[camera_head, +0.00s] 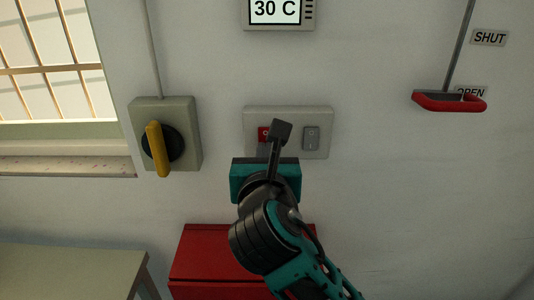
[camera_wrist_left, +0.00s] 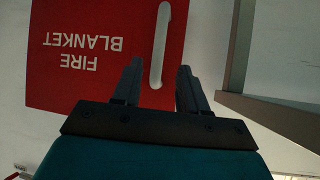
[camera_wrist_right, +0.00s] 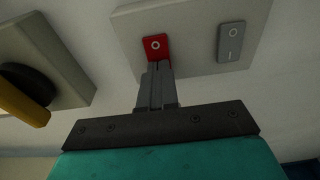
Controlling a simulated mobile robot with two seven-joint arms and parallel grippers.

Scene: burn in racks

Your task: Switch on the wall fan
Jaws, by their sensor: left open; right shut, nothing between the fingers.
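A pale switch plate (camera_head: 288,147) on the wall carries a red rocker (camera_head: 264,134) and a grey rocker (camera_head: 311,138). In the right wrist view the red rocker (camera_wrist_right: 155,46) shows a circle, and the grey rocker (camera_wrist_right: 231,41) shows a circle and a line. My right gripper (camera_head: 263,150) is shut and empty, its tips (camera_wrist_right: 159,66) at the lower edge of the red rocker; contact is unclear. My left gripper (camera_wrist_left: 157,72) is open and empty, out of the head view. No fan is visible.
A yellow-handled rotary switch (camera_head: 157,149) is left of the plate. A display reading 30 C (camera_head: 277,12) is above. A red pull handle (camera_head: 449,102) hangs at right. A red box (camera_head: 200,255) is below; a fire blanket case (camera_wrist_left: 90,50) is near my left gripper.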

